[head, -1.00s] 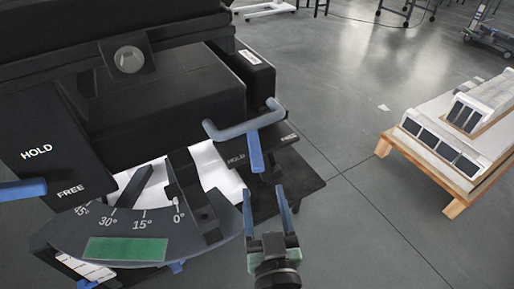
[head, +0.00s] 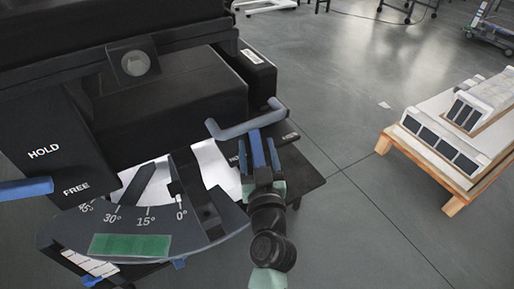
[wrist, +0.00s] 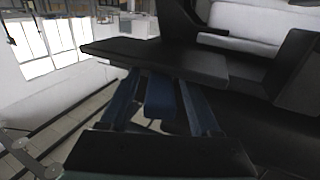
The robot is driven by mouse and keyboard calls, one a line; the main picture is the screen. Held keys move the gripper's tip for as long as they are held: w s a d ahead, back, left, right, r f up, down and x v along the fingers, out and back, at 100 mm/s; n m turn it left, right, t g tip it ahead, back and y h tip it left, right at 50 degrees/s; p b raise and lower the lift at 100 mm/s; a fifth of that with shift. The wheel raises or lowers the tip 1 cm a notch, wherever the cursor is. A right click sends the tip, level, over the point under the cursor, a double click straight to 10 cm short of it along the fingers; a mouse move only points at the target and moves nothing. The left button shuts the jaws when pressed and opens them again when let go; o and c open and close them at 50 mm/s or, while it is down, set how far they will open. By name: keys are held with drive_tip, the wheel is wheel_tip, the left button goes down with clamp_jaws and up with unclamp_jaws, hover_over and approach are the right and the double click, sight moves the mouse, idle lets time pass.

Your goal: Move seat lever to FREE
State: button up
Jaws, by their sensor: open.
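A blue lever (head: 257,149) with a wide U-shaped handle (head: 247,123) sticks out from the right side of the black machine, over a dark plate with white lettering that is partly covered; HOLD is partly hidden there. My gripper (head: 259,153) is open, with one finger on each side of the lever's stem. In the wrist view, the blue stem (wrist: 160,98) sits between my two fingers (wrist: 160,104), with gaps visible on both sides. A second blue lever (head: 25,189) is at the far left, beside a panel marked HOLD and FREE (head: 62,170).
A grey angle scale (head: 140,222) with a green patch sits at the lower left. A black plate (head: 300,175) extends right of my gripper. A wooden pallet (head: 455,203) with white boxes stands at the right.

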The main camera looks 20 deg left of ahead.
clamp_jaws()
idle(1.4)
